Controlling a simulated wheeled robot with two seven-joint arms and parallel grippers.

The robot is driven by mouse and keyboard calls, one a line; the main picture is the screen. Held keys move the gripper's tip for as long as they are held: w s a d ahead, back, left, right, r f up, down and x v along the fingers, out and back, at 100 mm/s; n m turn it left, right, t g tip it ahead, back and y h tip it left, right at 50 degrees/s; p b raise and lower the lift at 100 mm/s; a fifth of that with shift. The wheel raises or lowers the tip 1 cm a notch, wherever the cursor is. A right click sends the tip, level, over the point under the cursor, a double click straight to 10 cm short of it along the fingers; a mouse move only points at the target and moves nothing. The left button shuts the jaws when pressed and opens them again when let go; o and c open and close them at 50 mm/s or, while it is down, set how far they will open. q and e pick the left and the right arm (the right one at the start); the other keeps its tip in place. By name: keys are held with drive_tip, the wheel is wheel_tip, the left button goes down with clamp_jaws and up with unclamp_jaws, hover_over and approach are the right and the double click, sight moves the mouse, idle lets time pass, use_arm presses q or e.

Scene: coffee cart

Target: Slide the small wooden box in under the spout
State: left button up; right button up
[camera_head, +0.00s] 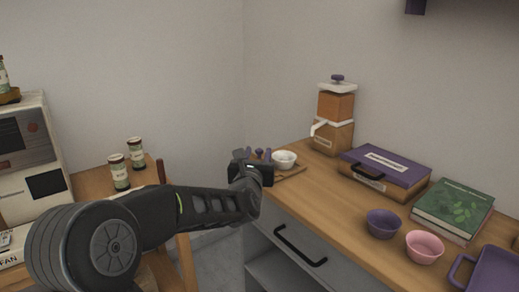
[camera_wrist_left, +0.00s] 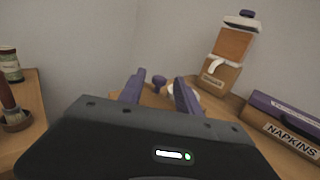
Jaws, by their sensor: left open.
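The orange and wood grinder (camera_head: 335,106) stands at the back of the counter, with a white spout (camera_head: 318,127) sticking out to its left. It also shows in the left wrist view (camera_wrist_left: 232,50). My left gripper (camera_head: 259,152) is open at the counter's left end, left of the grinder. In the left wrist view a purple knob (camera_wrist_left: 159,81) stands between its two purple fingers, apart from both. Wood shows below the knob, mostly hidden by my gripper; I cannot tell whether this is the small wooden box. My right gripper is not in view.
A white bowl (camera_head: 284,159) sits on a wooden board (camera_head: 293,172) just right of my gripper. A purple-lidded napkin box (camera_head: 385,167), a green book (camera_head: 453,209), a purple bowl (camera_head: 383,224) and a pink bowl (camera_head: 424,247) stand farther right.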

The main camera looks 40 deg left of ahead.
sight(259, 151)
use_arm(q)
drive_tip(key=shift+x, duration=1.5)
drive_tip(key=shift+c, duration=0.4)
clamp_jaws()
